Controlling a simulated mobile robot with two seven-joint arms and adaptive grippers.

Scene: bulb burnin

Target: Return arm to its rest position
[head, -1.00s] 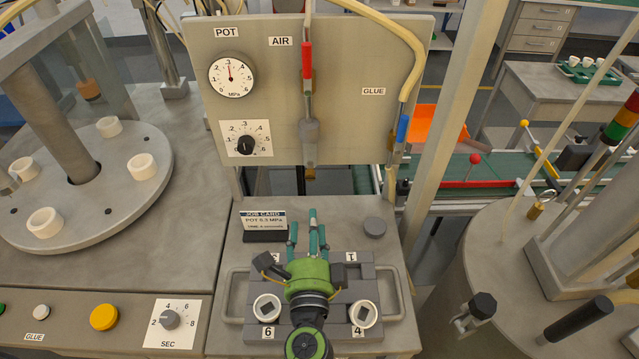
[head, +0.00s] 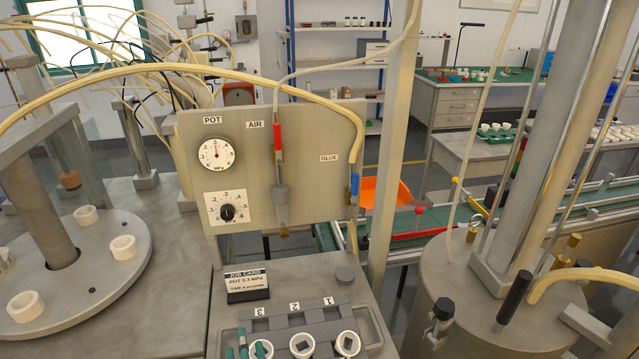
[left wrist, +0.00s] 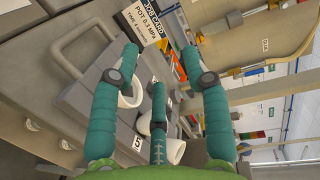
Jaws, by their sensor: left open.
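My left gripper (head: 243,346) shows only by its teal fingertips at the bottom edge of the head view, by the left end of the grey fixture (head: 290,322). In the left wrist view its three teal fingers (left wrist: 160,72) are spread apart with nothing gripped between them. White round cups sit at the fixture's front: one (head: 302,345) in the middle and one (head: 347,344) at the right; a third at the left is partly hidden by the fingers. Cups also show beyond the fingers in the left wrist view (left wrist: 174,151). My right gripper is in neither view.
A job card (head: 247,285) stands behind the fixture. An upright panel (head: 260,160) with gauge, dial and hoses rises behind it. A round plate (head: 75,270) with white rings is at left, a grey tank (head: 450,285) at right.

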